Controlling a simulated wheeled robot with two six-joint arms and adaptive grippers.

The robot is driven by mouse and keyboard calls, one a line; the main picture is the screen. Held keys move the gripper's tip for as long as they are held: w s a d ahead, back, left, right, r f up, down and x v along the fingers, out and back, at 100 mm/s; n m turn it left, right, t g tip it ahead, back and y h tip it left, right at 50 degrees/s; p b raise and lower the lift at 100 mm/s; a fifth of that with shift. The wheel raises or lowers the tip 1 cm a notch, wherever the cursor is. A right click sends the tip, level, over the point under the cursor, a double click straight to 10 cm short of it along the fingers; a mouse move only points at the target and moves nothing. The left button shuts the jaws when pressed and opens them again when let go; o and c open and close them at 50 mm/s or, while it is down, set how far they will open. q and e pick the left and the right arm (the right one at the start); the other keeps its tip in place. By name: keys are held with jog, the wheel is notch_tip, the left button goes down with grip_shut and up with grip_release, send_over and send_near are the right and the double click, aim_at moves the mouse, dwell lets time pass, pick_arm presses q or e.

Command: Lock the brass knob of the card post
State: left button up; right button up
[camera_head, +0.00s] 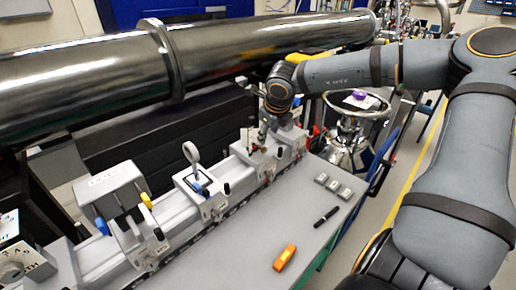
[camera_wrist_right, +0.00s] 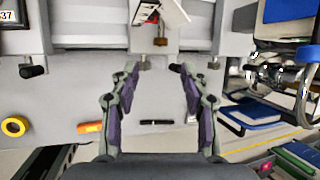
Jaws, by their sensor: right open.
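The card post's carrier sits on the rail (camera_head: 237,195), at its far end, partly hidden by my right gripper (camera_head: 263,131). In the right wrist view a white card with red marks (camera_wrist_right: 172,13) shows at the top. A small brass knob (camera_wrist_right: 160,41) is just below it. My right gripper (camera_wrist_right: 156,67) is open, its two fingers apart and empty. The brass knob lies beyond the fingertips, roughly between them and not touching. My left gripper is not in view.
An orange tool (camera_head: 285,257), a black marker (camera_head: 326,216) and a block with grey squares (camera_head: 334,186) lie on the bench. A round lens mount (camera_head: 191,153) and a grey box (camera_head: 110,187) stand nearer along the rail. A large steel pipe (camera_head: 80,75) runs behind.

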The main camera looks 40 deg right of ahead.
aim_at(264, 148)
jog(key=b+x, duration=0.8)
jog(key=x, duration=0.1)
jog(key=shift+w+d+f, duration=0.15)
jog(key=shift+f, duration=0.15)
jog(key=shift+w+f, duration=0.15)
jog(key=shift+f, duration=0.2)
jog(key=shift+c, duration=0.4)
grip_shut()
